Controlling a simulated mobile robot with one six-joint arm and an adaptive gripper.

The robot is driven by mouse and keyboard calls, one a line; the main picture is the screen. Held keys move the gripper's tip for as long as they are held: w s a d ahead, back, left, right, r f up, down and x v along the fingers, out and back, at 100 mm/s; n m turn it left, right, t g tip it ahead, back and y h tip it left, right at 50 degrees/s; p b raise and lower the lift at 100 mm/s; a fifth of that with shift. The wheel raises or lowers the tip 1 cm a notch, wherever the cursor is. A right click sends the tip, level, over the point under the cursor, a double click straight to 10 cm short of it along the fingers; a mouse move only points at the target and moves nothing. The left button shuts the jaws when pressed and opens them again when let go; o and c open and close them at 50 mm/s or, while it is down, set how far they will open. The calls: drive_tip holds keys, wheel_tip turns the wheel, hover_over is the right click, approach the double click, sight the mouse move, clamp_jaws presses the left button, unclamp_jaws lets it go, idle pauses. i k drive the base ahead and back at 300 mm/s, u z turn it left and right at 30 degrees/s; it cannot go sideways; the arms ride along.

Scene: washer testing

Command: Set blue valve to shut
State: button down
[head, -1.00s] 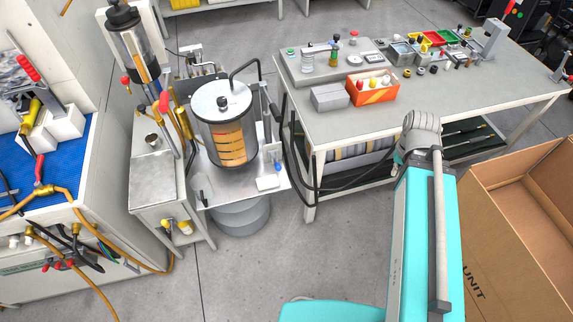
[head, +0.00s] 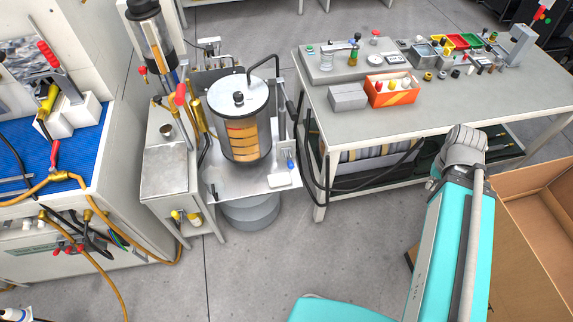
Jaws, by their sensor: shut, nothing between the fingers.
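A small blue handle (head: 290,166), which looks like the blue valve, is at the right side of the metal stand (head: 222,183) that carries the clear cylindrical tank (head: 242,128). It is too small to tell which way it is turned. My teal arm rises at the lower right, well apart from the stand. My gripper does not show in the head view.
A grey workbench (head: 400,120) with parts and an orange box (head: 392,90) stands right of the tank, with black hoses at its near leg. A cardboard box (head: 540,210) is at the right. A machine with a blue mat (head: 85,145) is at the left. Floor in front is clear.

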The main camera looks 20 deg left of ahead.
sight(290, 164)
drive_tip(key=u, duration=0.05)
drive_tip(key=k, duration=1.8)
drive_tip(key=u, duration=0.75)
drive_tip(key=i, duration=1)
drive_tip(key=z, duration=0.05)
